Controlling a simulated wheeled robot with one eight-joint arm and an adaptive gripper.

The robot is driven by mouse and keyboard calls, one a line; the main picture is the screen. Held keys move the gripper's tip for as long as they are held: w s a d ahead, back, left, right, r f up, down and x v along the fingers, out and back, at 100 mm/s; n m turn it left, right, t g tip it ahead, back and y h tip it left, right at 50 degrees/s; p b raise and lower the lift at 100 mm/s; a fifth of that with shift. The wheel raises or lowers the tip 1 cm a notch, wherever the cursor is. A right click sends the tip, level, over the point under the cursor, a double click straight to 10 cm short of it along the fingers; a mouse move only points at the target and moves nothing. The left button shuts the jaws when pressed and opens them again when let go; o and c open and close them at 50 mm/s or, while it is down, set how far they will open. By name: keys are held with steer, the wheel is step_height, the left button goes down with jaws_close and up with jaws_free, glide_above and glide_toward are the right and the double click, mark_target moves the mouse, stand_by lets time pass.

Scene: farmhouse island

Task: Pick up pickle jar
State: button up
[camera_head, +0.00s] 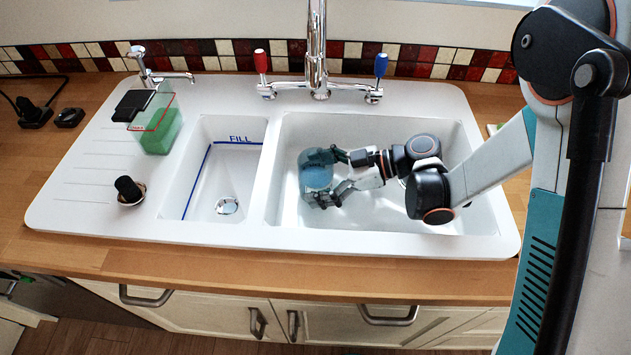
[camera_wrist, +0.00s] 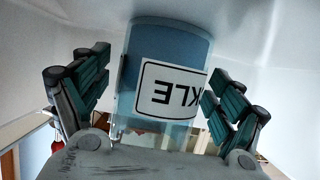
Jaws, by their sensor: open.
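The pickle jar (camera_head: 316,172) is a clear jar with blue contents, inside the large right basin of the white sink. In the wrist view the jar (camera_wrist: 170,55) carries a white label that reads "KLE" upside down. My gripper (camera_head: 334,174) reaches in from the right, low in the basin, with its fingers on either side of the jar. In the wrist view the open fingers of my gripper (camera_wrist: 155,95) flank the jar left and right. A gap shows on the left; on the right the finger is very close, and I cannot tell if it touches.
The narrow left basin (camera_head: 200,185) has a blue line marked "FILL". A green container (camera_head: 160,137) stands on the drainboard, with a black plug (camera_head: 128,189) nearer the front. The tap (camera_head: 317,60) rises behind the basins. The basin walls surround my gripper.

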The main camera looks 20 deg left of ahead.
mark_target(316, 149)
steer(key=c, duration=1.7)
step_height(316, 149, up, 10)
steer(key=p, duration=0.4)
